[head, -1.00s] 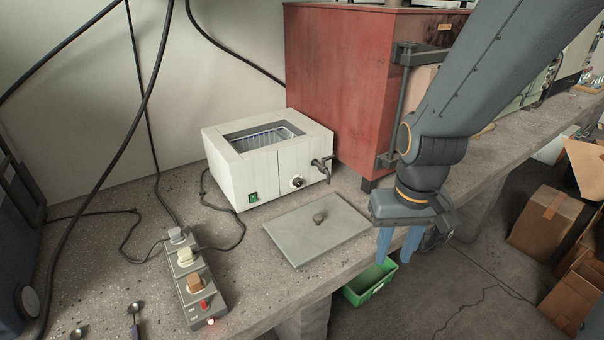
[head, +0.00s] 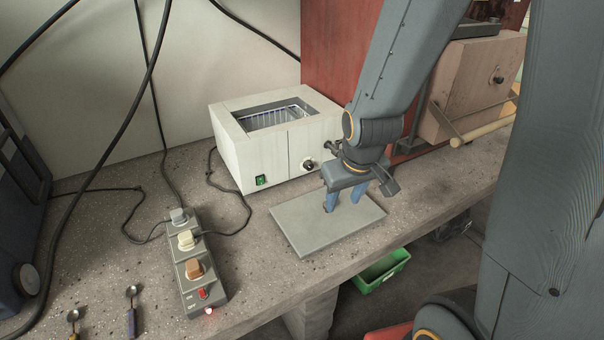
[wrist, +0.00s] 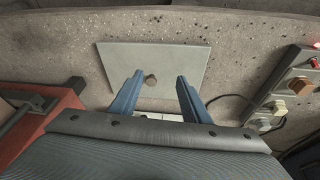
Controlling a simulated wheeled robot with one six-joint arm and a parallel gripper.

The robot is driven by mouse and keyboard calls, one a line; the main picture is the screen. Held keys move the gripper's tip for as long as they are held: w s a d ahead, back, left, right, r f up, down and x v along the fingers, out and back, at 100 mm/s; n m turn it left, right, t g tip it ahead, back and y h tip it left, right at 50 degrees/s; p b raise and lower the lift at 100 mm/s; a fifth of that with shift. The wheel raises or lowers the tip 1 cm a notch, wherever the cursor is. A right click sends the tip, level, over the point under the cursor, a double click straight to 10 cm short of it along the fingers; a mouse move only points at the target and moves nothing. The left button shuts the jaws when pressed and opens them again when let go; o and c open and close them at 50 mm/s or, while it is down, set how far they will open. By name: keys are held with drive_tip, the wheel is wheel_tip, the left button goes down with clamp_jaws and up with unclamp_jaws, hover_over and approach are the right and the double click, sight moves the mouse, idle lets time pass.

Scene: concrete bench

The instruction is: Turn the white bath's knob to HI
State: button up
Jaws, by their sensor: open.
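The white bath (head: 262,150) stands on the bench with its top open and a wire rack inside. Its dark round knob (head: 308,164) is low on the front face, right of a lit green switch (head: 261,180); the setting marks are too small to read. My gripper (head: 344,205) is open and empty, pointing down above the grey lid (head: 300,230), to the right of and in front of the knob.
A tap (head: 330,147) juts from the bath's front right, close to my wrist. A power strip (head: 195,268) with several plugs and cables lies left of the lid. A red cabinet (head: 330,50) stands behind right. A green bin (head: 378,272) sits below the bench edge.

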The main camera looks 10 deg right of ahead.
sight(310, 167)
drive_tip(key=w+f+n+t+b, duration=0.1)
drive_tip(key=w+f, duration=0.1)
drive_tip(key=w, duration=0.1)
drive_tip(key=w+f+n+t+b, duration=0.1)
drive_tip(key=w+f+t, duration=0.1)
drive_tip(key=w, duration=0.2)
drive_tip(key=w+f+n+t+b, duration=0.1)
drive_tip(key=w+f, duration=0.1)
drive_tip(key=w, duration=0.2)
drive_tip(key=shift+w+d+f, duration=0.2)
drive_tip(key=shift+d+f, duration=0.05)
drive_tip(key=shift+f, duration=0.1)
drive_tip(key=w+f+n+t+b, duration=0.1)
drive_tip(key=w, duration=0.1)
drive_tip(key=w+f+n+t+y+b, duration=0.1)
drive_tip(key=w+t, duration=0.1)
drive_tip(key=w+n+t+b, duration=0.1)
drive_tip(key=w+t, duration=0.1)
drive_tip(key=w, duration=0.1)
drive_tip(key=shift+a+f+n, duration=0.3)
drive_tip(key=shift+f, duration=0.1)
drive_tip(key=shift+w+a+n+t+y+b, duration=0.1)
drive_tip(key=shift+w+n+t+y+b, duration=0.25)
drive_tip(key=shift+w+t, duration=0.4)
drive_tip(key=shift+t, duration=0.25)
drive_tip(key=p+x, duration=0.1)
drive_tip(key=x, duration=0.6)
drive_tip(key=shift+w, duration=0.1)
drive_tip(key=c, duration=1)
